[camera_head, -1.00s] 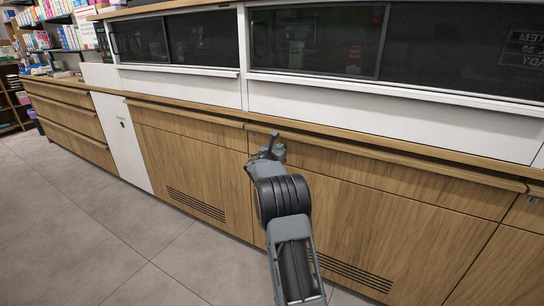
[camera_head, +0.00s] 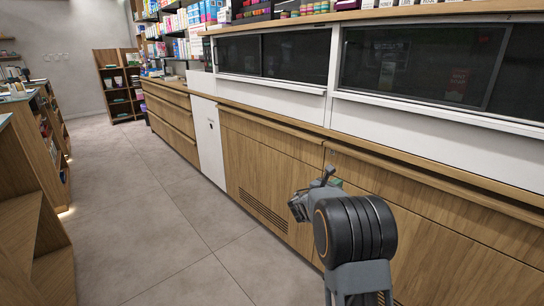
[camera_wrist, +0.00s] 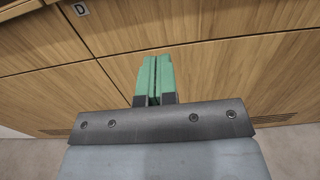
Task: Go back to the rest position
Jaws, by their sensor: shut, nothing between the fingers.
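My gripper (camera_wrist: 154,78) shows in the wrist view with its two green fingers pressed together and nothing between them. In the head view my gripper (camera_head: 337,182) is mostly hidden behind my dark wrist; only a bit of green shows. It is in front of the wooden counter (camera_head: 262,165), below the worktop edge. I cannot tell the exact gap to the cabinet.
Dark glass sliding panels (camera_head: 420,65) run above the counter. A grey tiled aisle (camera_head: 140,190) is open to the left. A wooden shelf unit (camera_head: 35,215) stands at the left edge. Stocked shelves (camera_head: 185,30) and a small bookcase (camera_head: 119,85) are at the back.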

